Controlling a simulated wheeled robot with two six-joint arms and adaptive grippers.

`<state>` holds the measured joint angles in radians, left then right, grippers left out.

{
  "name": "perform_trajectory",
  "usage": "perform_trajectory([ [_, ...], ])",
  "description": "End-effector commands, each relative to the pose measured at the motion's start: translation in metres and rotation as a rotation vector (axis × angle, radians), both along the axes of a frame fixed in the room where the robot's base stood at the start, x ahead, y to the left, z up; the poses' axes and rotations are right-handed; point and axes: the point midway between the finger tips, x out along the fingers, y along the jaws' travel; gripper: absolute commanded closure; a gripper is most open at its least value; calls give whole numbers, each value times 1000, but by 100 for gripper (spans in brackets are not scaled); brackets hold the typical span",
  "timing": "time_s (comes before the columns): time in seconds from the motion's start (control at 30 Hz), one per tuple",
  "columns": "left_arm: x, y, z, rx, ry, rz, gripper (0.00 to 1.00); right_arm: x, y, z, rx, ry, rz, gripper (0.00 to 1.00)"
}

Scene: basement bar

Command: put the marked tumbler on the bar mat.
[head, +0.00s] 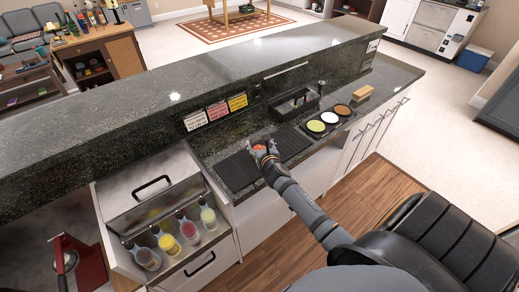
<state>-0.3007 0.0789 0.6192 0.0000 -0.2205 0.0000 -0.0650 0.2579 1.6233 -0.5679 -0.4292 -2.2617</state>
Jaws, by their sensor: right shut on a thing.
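My right gripper (262,147) reaches in from the lower right and is over the inner counter. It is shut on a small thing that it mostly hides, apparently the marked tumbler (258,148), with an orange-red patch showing. The black bar mat (236,172) lies flat on the counter just left of and below the gripper. I cannot tell whether the held thing touches the mat. My left gripper is not in view.
A dark ribbed panel (293,141) lies right of the gripper. Three round dishes (330,117) and a black-handled caddy (297,103) stand farther right. Several bottles (188,228) stand by a steel lid (150,187) at left. The raised bar ledge (170,97) runs behind.

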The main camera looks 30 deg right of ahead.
Motion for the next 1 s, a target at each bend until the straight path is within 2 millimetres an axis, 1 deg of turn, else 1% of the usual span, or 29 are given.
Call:
perform_trajectory([
  [0.1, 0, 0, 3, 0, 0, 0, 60, 0, 0, 3, 0, -1, 0, 79],
  [0.27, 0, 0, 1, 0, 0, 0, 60, 0, 0, -1, 1, 0, 0, 79],
  [0.3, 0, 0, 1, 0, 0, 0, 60, 0, 0, -1, 1, 2, -1, 27],
  [0.43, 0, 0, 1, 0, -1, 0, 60, 0, 0, -1, 1, 2, -1, 10],
  [0.73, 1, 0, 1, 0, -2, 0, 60, 0, 0, -1, 0, 2, -1, 10],
  [0.8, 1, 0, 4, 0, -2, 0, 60, 0, 0, 3, 0, 1, 0, 10],
  [0.87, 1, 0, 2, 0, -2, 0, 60, -7, 2, 2, 0, 3, -1, 10],
  [0.97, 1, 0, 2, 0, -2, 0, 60, -25, 8, 8, 0, 3, 0, 10],
  [1.0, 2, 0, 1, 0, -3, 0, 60, -34, 11, 11, 0, 4, 0, 10],
])
